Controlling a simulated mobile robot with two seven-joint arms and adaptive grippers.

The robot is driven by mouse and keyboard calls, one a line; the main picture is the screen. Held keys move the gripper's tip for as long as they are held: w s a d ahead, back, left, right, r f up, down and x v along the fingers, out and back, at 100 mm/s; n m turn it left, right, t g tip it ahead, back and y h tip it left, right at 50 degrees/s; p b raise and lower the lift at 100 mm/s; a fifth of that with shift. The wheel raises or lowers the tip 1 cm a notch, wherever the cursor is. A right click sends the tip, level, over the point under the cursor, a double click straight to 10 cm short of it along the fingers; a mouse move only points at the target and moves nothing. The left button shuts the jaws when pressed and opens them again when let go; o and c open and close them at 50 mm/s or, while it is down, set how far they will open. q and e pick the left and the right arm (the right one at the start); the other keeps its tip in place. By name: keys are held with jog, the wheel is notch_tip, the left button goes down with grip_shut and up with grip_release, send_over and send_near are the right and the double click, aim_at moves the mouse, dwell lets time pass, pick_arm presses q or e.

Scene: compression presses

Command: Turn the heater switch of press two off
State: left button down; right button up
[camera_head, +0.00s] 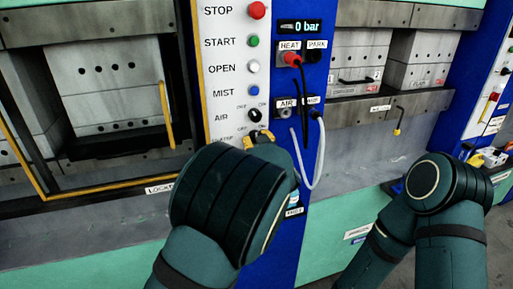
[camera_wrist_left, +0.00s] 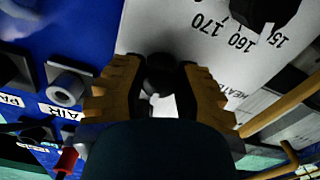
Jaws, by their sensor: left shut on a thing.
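The white control panel (camera_head: 229,75) carries labelled buttons, an AIR selector (camera_head: 255,115) and, at its lower end, a partly covered heater label. The heater switch is hidden behind my left gripper (camera_head: 258,138) in the head view. In the left wrist view it shows as a dark round knob (camera_wrist_left: 160,72) between the two yellow-brown fingers of my left gripper (camera_wrist_left: 161,88). The fingers are shut on the knob, one on each side. Part of the heater lettering (camera_wrist_left: 228,88) shows beside the right finger. The knob's pointing direction cannot be read. My right gripper (camera_head: 476,160) shows only in part, small, at the right.
A yellow-edged guard frame (camera_head: 167,110) stands left of the panel. A temperature dial (camera_wrist_left: 265,12) is near the left fingers.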

pick_arm(q)
jog(key=n+b, duration=0.2)
jog(key=shift+f+n, duration=0.25)
jog(key=shift+n, duration=0.15)
jog(key=shift+d+r+n+b, duration=0.1)
jog(key=shift+n+b, duration=1.7)
jog(key=c, duration=1)
grip_release()
jog(key=o, duration=0.4)
jog(key=shift+w+d, duration=0.1)
jog(key=shift+d, duration=0.05)
jog(key=shift+r, duration=0.1)
jog(key=v, duration=1.2)
